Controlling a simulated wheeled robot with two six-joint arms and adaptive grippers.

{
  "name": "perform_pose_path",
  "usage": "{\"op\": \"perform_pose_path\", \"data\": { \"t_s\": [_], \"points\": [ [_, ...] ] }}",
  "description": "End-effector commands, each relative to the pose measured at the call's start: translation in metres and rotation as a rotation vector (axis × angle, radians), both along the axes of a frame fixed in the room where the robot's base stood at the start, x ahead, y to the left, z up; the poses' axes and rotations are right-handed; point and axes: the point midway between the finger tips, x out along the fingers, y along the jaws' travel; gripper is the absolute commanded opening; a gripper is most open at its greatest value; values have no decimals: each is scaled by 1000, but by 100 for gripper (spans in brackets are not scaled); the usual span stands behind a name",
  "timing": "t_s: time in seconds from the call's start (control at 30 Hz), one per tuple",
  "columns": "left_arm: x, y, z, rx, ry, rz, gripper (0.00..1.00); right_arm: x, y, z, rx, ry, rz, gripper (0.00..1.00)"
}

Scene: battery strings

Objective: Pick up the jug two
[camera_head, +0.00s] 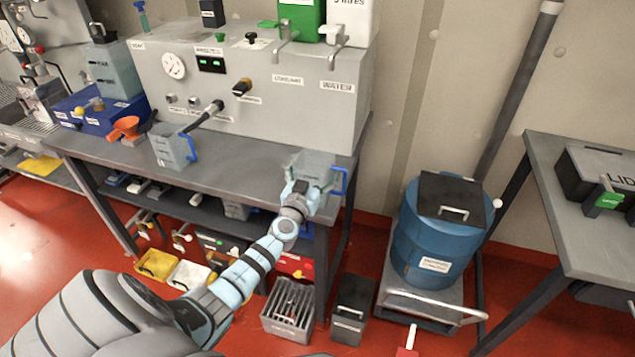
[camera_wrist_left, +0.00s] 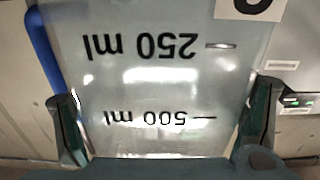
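A clear jug (camera_head: 318,166) with a blue handle stands at the right end of the grey bench, by its front edge. My left gripper (camera_head: 301,192) is at its near side. In the left wrist view the jug (camera_wrist_left: 165,85) fills the space between the two fingers of my left gripper (camera_wrist_left: 163,118). Its 250 ml and 500 ml marks appear upside down, and its label is cut off at the top. The fingers lie close along both sides; whether they press on it I cannot tell. Another blue-handled jug (camera_head: 170,150) stands farther left. My right gripper is out of view.
A grey machine (camera_head: 250,85) with dials and labels stands behind the jugs. A blue drum (camera_head: 430,235) stands on a trolley to the right. A second table (camera_head: 590,235) is at the far right.

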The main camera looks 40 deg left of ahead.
Motion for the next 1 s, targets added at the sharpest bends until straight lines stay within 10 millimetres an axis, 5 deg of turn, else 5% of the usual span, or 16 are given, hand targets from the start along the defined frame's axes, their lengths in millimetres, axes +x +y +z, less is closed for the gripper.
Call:
{"op": "perform_pose_path", "data": {
  "t_s": [0.2,0.67,0.87,1.0],
  "points": [
    [0,0,0,0,0,0,46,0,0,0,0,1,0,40],
    [0,0,11,1,-1,1,45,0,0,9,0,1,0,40],
    [0,0,62,1,-3,1,45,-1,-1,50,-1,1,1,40],
    [0,0,122,-1,-4,0,45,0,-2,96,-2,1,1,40]
  ]
}}
